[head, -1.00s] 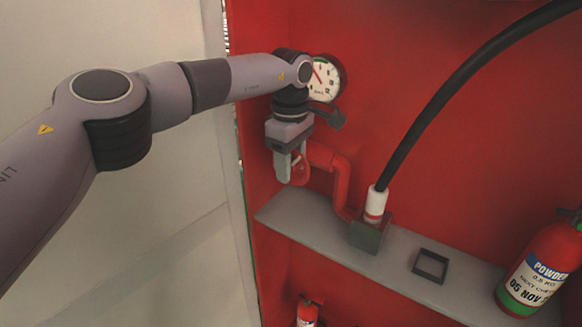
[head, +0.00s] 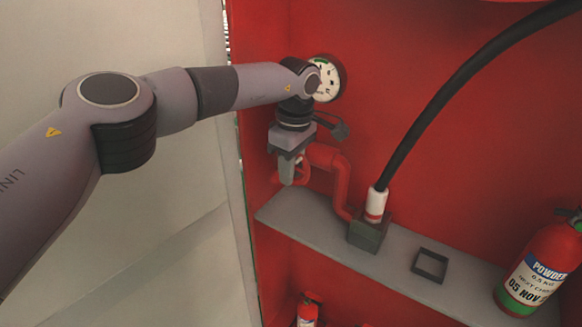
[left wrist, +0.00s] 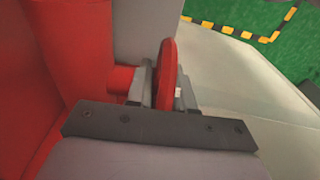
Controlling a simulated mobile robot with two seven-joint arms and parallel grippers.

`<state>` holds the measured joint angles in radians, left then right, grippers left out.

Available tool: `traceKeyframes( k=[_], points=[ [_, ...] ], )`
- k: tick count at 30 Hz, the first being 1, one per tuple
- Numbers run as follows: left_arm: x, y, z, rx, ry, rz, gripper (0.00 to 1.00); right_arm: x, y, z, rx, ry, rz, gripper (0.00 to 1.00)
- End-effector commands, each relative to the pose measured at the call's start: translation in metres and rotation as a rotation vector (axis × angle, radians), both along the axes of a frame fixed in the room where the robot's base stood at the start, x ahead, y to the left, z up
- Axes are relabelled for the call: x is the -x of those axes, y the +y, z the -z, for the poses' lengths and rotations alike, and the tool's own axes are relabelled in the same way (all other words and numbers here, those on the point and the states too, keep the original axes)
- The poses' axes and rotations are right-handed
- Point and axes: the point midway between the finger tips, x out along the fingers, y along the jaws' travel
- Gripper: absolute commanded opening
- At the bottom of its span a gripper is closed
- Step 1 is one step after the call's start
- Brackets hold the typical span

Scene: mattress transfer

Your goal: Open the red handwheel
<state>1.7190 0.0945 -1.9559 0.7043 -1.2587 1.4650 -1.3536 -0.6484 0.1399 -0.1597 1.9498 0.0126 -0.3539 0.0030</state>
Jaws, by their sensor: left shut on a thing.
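The red handwheel (head: 303,171) sits on the left end of the red pipe (head: 342,185), mostly hidden behind my gripper in the head view. In the left wrist view the handwheel (left wrist: 167,75) shows edge-on as a red rim. My left gripper (head: 286,180) reaches down onto it. In the left wrist view the fingers of this gripper (left wrist: 165,97) stand on both sides of the rim, shut on it. My right gripper is in neither view.
A pressure gauge (head: 325,78) is on the red back wall behind my wrist. A grey shelf (head: 300,213) runs below, with a black hose (head: 440,95), a small dark square frame (head: 429,265) and a fire extinguisher (head: 540,262) at right. Another extinguisher (head: 308,312) is lower down.

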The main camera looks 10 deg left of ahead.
Motion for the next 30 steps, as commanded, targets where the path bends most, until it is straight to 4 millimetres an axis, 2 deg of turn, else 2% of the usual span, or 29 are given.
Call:
traceKeyframes(
  k=[8, 18, 30],
  points=[
    [-0.0001, 0.0000, -0.0016, -0.183, -0.066, 0.004, 0.00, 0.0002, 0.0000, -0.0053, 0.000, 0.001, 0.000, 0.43],
    [-0.0010, 0.0017, -0.0013, -0.403, -0.147, 0.001, 0.00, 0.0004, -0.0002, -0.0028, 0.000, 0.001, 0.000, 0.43],
    [-0.0015, 0.0026, -0.0026, -0.516, -0.188, -0.001, 0.00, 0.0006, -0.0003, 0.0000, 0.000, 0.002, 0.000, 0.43]
  ],
)
